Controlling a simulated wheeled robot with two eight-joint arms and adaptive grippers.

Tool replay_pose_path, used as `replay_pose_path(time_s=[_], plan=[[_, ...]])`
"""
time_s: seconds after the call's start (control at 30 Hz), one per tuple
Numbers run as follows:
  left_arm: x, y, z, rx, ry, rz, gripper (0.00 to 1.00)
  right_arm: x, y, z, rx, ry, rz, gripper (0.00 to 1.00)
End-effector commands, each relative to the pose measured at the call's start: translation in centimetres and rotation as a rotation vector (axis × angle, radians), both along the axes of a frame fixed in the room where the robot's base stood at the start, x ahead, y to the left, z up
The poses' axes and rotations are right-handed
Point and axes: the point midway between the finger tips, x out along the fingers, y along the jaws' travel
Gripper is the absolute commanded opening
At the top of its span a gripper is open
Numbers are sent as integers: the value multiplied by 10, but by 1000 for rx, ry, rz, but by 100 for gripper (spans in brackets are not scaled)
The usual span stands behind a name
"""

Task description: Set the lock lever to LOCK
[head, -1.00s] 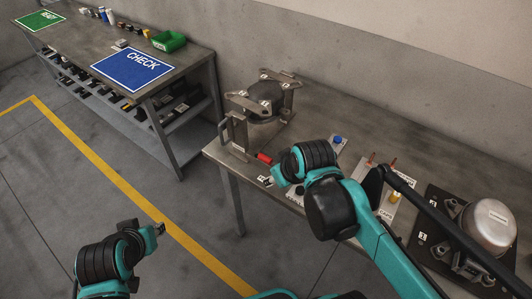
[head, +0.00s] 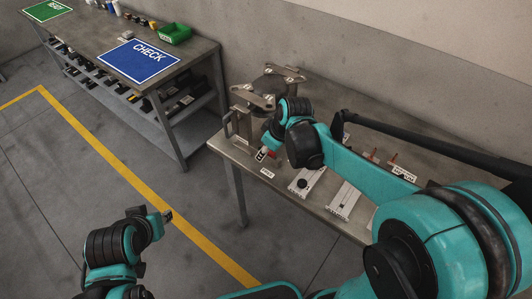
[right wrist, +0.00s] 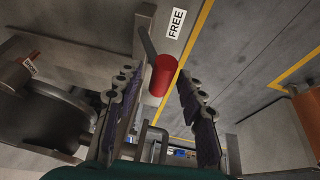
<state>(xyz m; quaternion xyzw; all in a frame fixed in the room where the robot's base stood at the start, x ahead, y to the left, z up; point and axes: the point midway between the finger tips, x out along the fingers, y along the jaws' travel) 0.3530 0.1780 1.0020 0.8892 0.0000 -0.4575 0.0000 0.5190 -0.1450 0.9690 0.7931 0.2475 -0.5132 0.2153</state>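The lock lever has a red cylindrical handle (right wrist: 163,75) on a grey rod, seen in the right wrist view beside a white FREE label (right wrist: 175,22). In the head view the lever is mostly hidden by my right gripper (head: 265,153), at the front edge of the fixture. The FREE label also shows there on the table edge (head: 266,173). My right gripper (right wrist: 155,105) is open, its fingers on either side of the handle, with gaps visible. I see no LOCK label. My left gripper (head: 168,216) hangs empty over the floor; its finger opening is too small to tell.
A bench with a blue CHECK mat (head: 138,60) and green bin (head: 174,33) stands left.

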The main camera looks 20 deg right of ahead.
Motion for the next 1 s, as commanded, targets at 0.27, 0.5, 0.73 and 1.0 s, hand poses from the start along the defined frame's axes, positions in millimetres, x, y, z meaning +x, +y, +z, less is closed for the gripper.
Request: replay_pose_path(time_s=[0.27, 0.5, 0.73, 1.0], plan=[[0, 0, -2, 0, 0, 0, 31, 2, 1, -5, 0, 0, 0, 39], [0, 0, -2, 0, 0, 0, 31, 2, 1, -5, 0, 0, -1, 0], [0, 0, -2, 0, 0, 0, 31, 2, 1, -5, 1, 0, -2, 0], [0, 0, 0, 0, 0, 0, 31, 4, -3, -3, 32, 26, -5, 0]])
